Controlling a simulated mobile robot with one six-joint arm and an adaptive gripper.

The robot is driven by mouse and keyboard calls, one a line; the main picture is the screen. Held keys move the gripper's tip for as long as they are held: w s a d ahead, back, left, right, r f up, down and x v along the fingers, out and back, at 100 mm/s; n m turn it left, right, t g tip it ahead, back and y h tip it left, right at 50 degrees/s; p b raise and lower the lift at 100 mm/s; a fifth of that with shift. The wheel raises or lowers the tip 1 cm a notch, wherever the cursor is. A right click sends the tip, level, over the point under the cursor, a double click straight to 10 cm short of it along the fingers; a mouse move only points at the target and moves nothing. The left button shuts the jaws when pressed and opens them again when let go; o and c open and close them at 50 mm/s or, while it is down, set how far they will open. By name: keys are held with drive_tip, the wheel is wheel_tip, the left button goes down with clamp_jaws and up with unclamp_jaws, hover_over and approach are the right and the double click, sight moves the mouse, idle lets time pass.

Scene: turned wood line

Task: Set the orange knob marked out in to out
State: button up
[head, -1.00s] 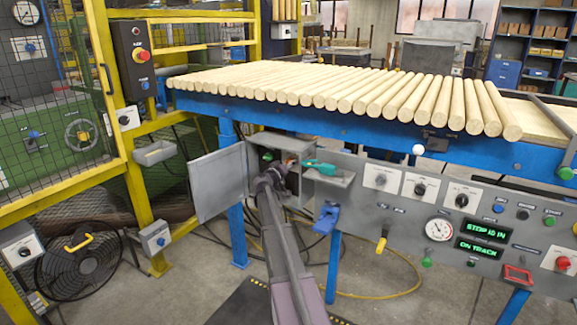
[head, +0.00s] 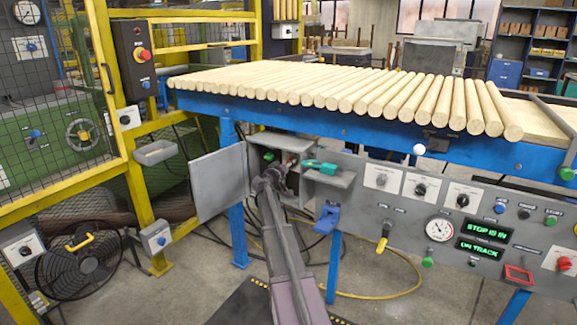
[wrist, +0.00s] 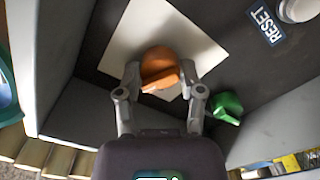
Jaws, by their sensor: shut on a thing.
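The orange knob (wrist: 160,70) sits on a pale square plate (wrist: 125,38) inside the open grey box (head: 342,180) under the conveyor. Its raised grip bar lies nearly level, slightly tilted, in the wrist view. My gripper (wrist: 160,75) has a finger on each side of the knob and is shut on it. In the head view my gripper (head: 284,172) reaches into the box and hides most of the knob. No out or in marking is readable near the knob. A green display (head: 483,230) on the panel reads STOP IS IN.
A green knob (wrist: 227,107) sits close to my right finger in the wrist view. A button (wrist: 298,8) labelled RESET is at the upper right. The box walls are near on both sides. A teal-handled tool (head: 322,168) lies on the shelf. The box door (head: 218,184) hangs open leftward.

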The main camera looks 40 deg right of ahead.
drive_tip(key=n, duration=0.5)
drive_tip(key=shift+d+n, duration=0.15)
drive_tip(key=shift+n, duration=0.15)
drive_tip(key=n, duration=0.5)
drive_tip(key=shift+r+n, duration=0.1)
drive_tip(key=shift+n, duration=0.2)
drive_tip(key=o, duration=1.2)
drive_tip(key=shift+c, duration=0.2)
drive_tip(key=shift+s, duration=0.1)
drive_tip(key=v, duration=1.2)
